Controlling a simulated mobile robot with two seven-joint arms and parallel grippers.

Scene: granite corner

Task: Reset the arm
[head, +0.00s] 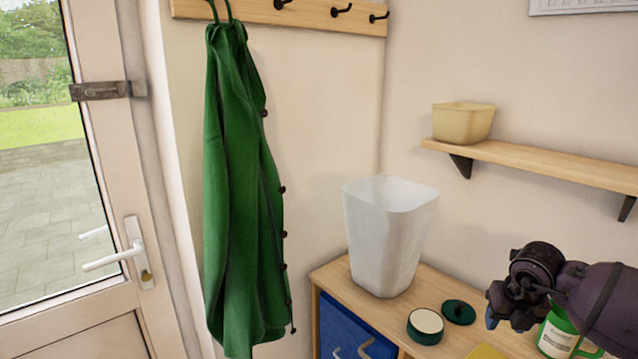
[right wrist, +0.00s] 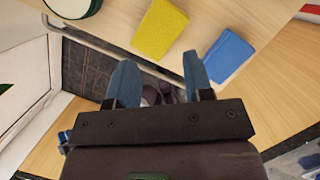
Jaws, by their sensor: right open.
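My right arm comes in from the right edge of the head view, and its dark gripper (head: 497,309) hangs above the cabinet top at the lower right. In the right wrist view its two blue fingers (right wrist: 158,78) stand apart with nothing between them. Behind them are the cabinet's front edge and the floor. A yellow sponge (right wrist: 159,29) and a blue sponge (right wrist: 229,56) lie on the wood beyond the fingertips. My left gripper is not in view.
A tall white bin (head: 388,240), a round tub (head: 425,325), a dark green lid (head: 458,311) and a green-and-white container (head: 558,335) stand on the cabinet. A shelf (head: 540,162) holds a beige bowl (head: 463,123). A green coat (head: 240,200) hangs beside the door (head: 128,200).

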